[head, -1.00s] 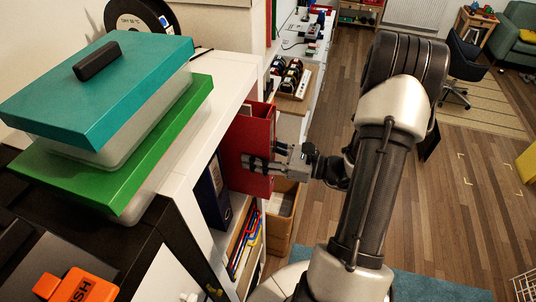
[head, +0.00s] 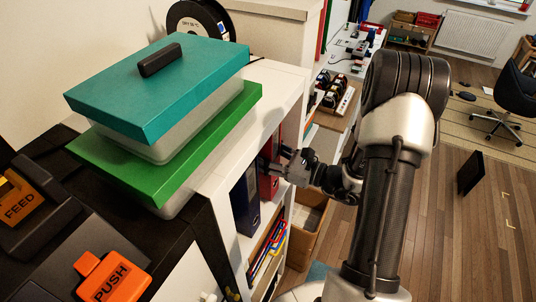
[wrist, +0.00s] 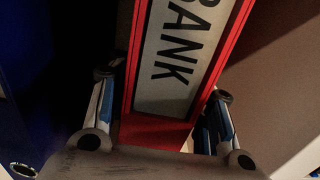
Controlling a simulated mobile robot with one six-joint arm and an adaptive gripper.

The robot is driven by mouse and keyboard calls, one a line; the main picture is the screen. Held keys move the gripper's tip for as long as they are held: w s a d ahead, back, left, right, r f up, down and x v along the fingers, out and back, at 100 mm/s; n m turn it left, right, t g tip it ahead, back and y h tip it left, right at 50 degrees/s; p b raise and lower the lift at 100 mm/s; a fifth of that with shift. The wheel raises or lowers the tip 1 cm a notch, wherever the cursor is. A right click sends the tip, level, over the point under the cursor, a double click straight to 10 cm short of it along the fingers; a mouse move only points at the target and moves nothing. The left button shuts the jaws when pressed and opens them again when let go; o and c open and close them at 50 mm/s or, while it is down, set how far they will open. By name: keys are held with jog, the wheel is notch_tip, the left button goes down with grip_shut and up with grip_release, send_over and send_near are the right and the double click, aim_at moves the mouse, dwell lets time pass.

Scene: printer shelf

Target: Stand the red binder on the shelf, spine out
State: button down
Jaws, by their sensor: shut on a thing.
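The red binder (head: 269,178) stands upright in the open compartment of the white shelf (head: 262,96), mostly inside it. My gripper (head: 278,166) reaches in from the right and is shut on the binder's spine end. In the wrist view the spine of the red binder (wrist: 203,78) faces me, with a pale label reading "BANK". The fingers of my gripper (wrist: 162,108) lie on both sides of the spine. The binder's far end and base are hidden.
A blue binder (head: 246,198) stands left of the red one. Colourful thin items (head: 268,247) fill the compartment below. Open floor (head: 440,230) lies to the right.

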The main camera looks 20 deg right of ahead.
jog(key=shift+w+f+b, duration=0.1)
jog(key=shift+f+b, duration=0.15)
jog(key=shift+b, duration=0.05)
dwell(0.7)
jog(key=c, duration=1.2)
grip_release()
jog(key=o, duration=0.5)
jog(key=shift+a, duration=0.1)
jog(key=shift+f, duration=0.15)
jog(key=v, duration=1.2)
